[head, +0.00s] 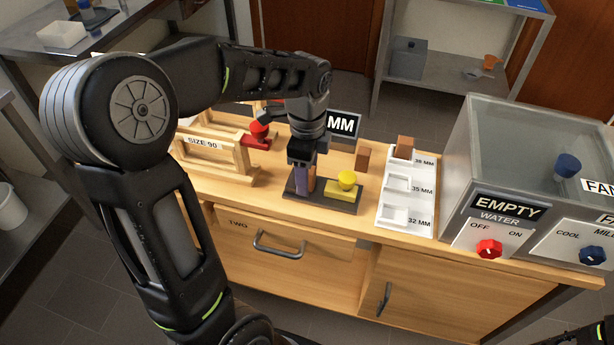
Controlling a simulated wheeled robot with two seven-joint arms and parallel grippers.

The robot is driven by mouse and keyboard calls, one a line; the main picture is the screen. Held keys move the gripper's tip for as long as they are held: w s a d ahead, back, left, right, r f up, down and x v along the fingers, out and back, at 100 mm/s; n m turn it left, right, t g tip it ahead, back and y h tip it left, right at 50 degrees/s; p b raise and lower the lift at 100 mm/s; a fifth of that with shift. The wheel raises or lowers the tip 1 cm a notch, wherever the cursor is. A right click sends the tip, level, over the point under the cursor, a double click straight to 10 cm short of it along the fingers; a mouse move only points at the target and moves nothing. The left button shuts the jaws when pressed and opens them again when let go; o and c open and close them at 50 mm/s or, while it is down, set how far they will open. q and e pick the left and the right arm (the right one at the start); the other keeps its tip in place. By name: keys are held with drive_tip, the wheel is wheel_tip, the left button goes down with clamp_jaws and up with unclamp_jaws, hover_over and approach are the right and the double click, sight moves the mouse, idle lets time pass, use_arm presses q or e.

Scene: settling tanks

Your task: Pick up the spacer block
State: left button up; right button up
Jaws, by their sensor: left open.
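Which block is the spacer block I cannot tell for certain. One brown block (404,147) stands in the top recess of the white tray (391,233), by the 38 MM label. Another brown block (362,158) stands on the bench just left of the tray. My left gripper (303,182) is open and points down over the left part of a dark plate (338,202). An upright brown piece (312,178) and a purple-grey one show at its fingertips, partly hidden; whether the fingers touch them I cannot tell. A yellow block with a round knob (346,184) is on the plate, right of the gripper.
A wooden frame marked SIZE 90 (212,153) and a red knobbed piece (258,138) stand left of the gripper. A black MM sign (342,126) stands behind. A metal tank marked EMPTY (508,206) fills the bench's right end. The tray's 35 and 32 MM recesses look empty.

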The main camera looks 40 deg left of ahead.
use_arm(q)
drive_tip(key=shift+c, duration=0.3)
clamp_jaws()
idle(0.4)
